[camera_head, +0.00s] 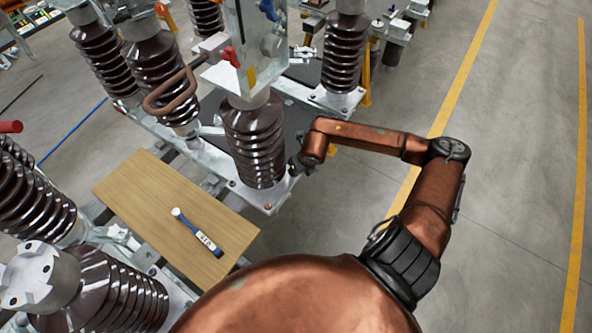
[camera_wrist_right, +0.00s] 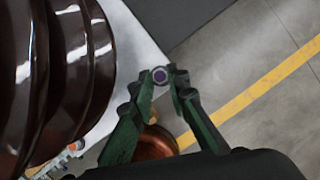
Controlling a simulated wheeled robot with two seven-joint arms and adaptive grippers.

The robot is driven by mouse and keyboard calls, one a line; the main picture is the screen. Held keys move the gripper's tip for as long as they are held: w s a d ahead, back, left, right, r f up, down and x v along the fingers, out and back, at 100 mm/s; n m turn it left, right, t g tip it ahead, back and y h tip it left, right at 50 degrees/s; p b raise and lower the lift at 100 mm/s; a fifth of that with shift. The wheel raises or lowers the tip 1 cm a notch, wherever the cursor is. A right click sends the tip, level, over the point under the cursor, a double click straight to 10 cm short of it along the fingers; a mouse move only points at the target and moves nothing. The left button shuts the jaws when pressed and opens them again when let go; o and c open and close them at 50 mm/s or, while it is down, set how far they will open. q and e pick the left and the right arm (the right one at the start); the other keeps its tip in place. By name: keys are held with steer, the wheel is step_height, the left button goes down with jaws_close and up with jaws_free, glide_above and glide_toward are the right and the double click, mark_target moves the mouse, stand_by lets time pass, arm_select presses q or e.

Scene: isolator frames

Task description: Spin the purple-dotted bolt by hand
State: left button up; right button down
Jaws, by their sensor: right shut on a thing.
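The purple-dotted bolt (camera_wrist_right: 160,76) shows in the right wrist view, at the edge of the grey metal base plate beside a dark brown ribbed insulator (camera_wrist_right: 62,70). My right gripper (camera_wrist_right: 160,80) has its two green fingers closed around the bolt head, with the purple dot facing the camera between the fingertips. In the head view my right arm reaches left, and its gripper (camera_head: 296,166) is at the right corner of the base of the middle insulator (camera_head: 254,140). There the bolt is hidden by the gripper. My left gripper is not in view.
A wooden board (camera_head: 150,195) lies left of the insulator, with a blue-handled tool (camera_head: 197,232) on it. More ribbed insulators (camera_head: 343,55) stand around on metal frames. The grey floor at the right is open, with yellow lines (camera_head: 465,65).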

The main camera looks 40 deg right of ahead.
steer(key=c, duration=1.8)
jaws_free()
steer(key=shift+c, duration=0.2)
steer(key=shift+r, duration=0.1)
steer(key=v, duration=1.1)
steer(key=shift+r, duration=0.4)
steer(key=shift+s, duration=0.1)
